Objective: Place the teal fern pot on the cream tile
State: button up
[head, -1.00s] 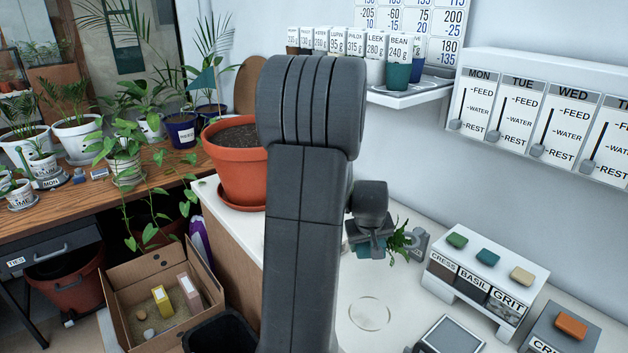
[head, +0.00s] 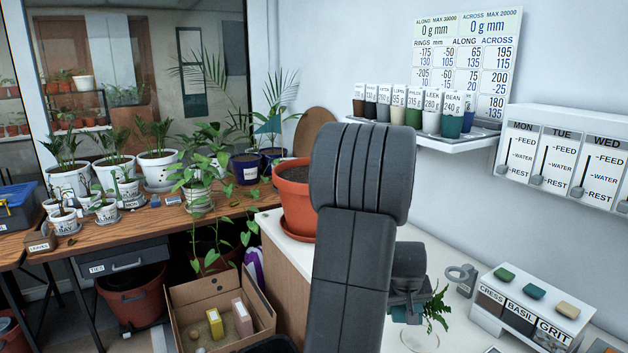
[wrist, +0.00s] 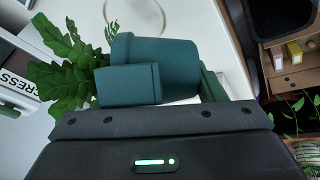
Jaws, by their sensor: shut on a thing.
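My gripper (head: 407,312) is shut on the teal fern pot (wrist: 165,62) above the white counter. In the wrist view the pot lies across the picture, with its green fern leaves (wrist: 68,68) pointing left. In the head view the fern (head: 436,308) sticks out to the right of my gripper, and my own arm and gripper hide most of the pot. I cannot pick out a cream tile for certain. A cream block (head: 567,311) sits on top of the seed rack.
A clear round outline (head: 421,341) lies on the counter just below my gripper. The white rack (head: 530,312) labelled cress, basil and grit stands to the right. A large terracotta pot (head: 293,200) stands behind my arm. An open cardboard box (head: 190,335) is at lower left.

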jog(key=w+a+f, duration=0.2)
jog(key=a, duration=0.9)
jog(key=w+a+f, duration=0.2)
jog(key=a, duration=0.9)
jog(key=shift+a+f, duration=0.15)
jog(key=shift+a, duration=0.05)
